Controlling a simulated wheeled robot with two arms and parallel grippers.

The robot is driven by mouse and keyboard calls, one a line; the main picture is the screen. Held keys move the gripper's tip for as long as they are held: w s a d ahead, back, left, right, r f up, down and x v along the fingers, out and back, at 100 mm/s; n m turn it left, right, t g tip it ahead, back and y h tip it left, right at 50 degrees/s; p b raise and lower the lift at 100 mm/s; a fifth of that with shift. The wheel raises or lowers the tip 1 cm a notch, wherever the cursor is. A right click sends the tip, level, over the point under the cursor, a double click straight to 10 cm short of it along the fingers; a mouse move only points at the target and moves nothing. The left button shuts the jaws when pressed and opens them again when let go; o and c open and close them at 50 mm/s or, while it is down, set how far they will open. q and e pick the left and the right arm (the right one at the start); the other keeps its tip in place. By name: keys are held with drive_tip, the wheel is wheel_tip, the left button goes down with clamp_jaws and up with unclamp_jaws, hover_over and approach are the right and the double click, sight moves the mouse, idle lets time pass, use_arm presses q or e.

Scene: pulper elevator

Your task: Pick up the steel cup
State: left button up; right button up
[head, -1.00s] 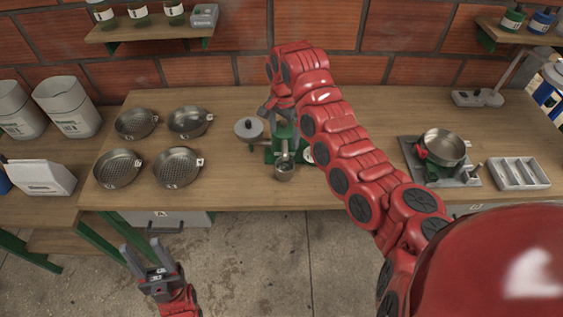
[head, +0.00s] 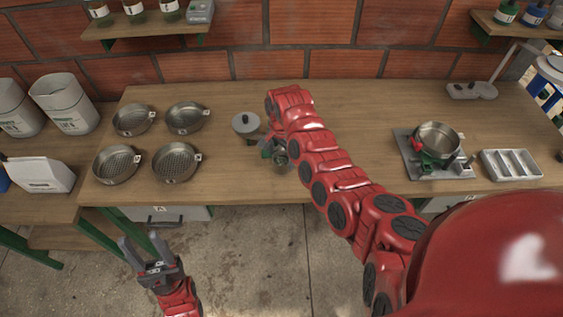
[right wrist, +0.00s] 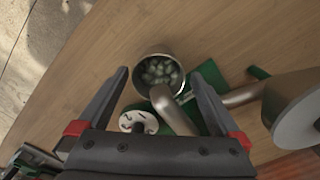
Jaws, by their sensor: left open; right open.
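The steel cup (right wrist: 147,88) holds several pale green beans. It stands on the wooden table under the spout of the green hand pulper (right wrist: 213,78). In the head view the cup (head: 281,162) shows small near the table's front edge, beside the pulper (head: 267,150). My right gripper (right wrist: 160,74) is open, with one fingertip on each side of the cup in the right wrist view; contact cannot be made out. In the head view my right arm mostly hides this gripper. My left gripper (head: 140,243) is open and empty, in front of the table.
Several round sieves (head: 174,163) stand on the table's left part. A steel pan (head: 438,138) on a grey stand and a divided tray (head: 512,164) are at the right. The pulper's grey hopper (head: 246,124) rises behind the cup. Between sieves and hopper the table is clear.

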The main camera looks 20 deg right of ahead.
sight(282, 162)
drive_tip(key=shift+s+d+f+p, duration=0.15)
drive_tip(key=shift+f+p, duration=0.15)
drive_tip(key=shift+f, duration=1.6)
drive_tip(key=c, duration=1.3)
